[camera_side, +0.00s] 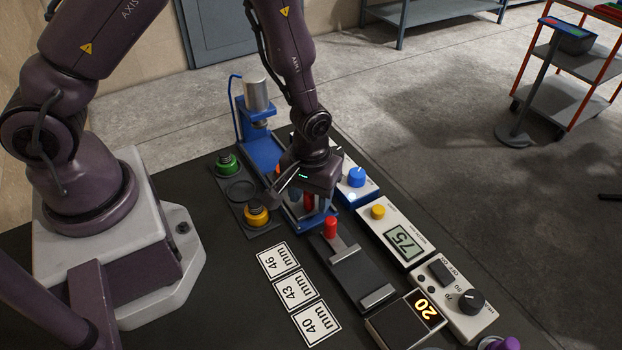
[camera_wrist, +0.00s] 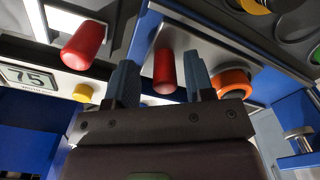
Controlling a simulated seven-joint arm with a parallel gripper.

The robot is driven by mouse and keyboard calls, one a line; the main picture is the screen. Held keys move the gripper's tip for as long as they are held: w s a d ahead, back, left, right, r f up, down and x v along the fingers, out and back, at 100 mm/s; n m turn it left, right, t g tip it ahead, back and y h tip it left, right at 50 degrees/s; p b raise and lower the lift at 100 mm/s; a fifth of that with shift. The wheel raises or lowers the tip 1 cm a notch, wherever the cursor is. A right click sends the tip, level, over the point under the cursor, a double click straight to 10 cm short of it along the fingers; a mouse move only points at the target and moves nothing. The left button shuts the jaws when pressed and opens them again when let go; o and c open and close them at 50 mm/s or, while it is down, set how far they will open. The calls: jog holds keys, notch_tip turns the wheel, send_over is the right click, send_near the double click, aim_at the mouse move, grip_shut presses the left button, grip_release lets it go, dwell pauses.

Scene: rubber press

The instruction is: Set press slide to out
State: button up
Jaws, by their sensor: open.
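A dark slide track (camera_side: 352,270) runs from the small blue frame (camera_side: 322,224) toward the front, with a light bar across its near end. One upright red handle (camera_side: 331,228) stands at the far end of this track; a red handle also shows at left in the wrist view (camera_wrist: 84,45). A second red handle (camera_wrist: 164,72) stands between my gripper's blue fingers, partly visible in the side view (camera_side: 308,202). My gripper (camera_wrist: 160,64) is open, with a finger on either side of that handle and visible gaps. I cannot tell which handle belongs to the press slide.
A blue press with a grey cylinder (camera_side: 257,95) stands behind. Green (camera_side: 227,162) and yellow-orange (camera_side: 256,214) knobs are left of my gripper. A blue-knob box (camera_side: 357,177), a "75" display (camera_side: 404,242) and a "20" display (camera_side: 421,308) line the right. Size cards (camera_side: 296,289) lie left of the track.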

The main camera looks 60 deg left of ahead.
notch_tip(320, 180, up, 13)
jog(key=shift+f, duration=0.2)
dwell(0.4)
jog(key=s+a+r+m+t, duration=0.2)
jog(key=s+r, duration=0.4)
jog(key=r, duration=0.3)
jog(key=s+a+r+m+t, duration=0.3)
jog(key=s+r, duration=0.3)
jog(key=r, duration=0.4)
jog(key=shift+s+a+m+t, duration=0.25)
jog(key=shift+a+m+t, duration=0.1)
jog(key=shift+m, duration=0.55)
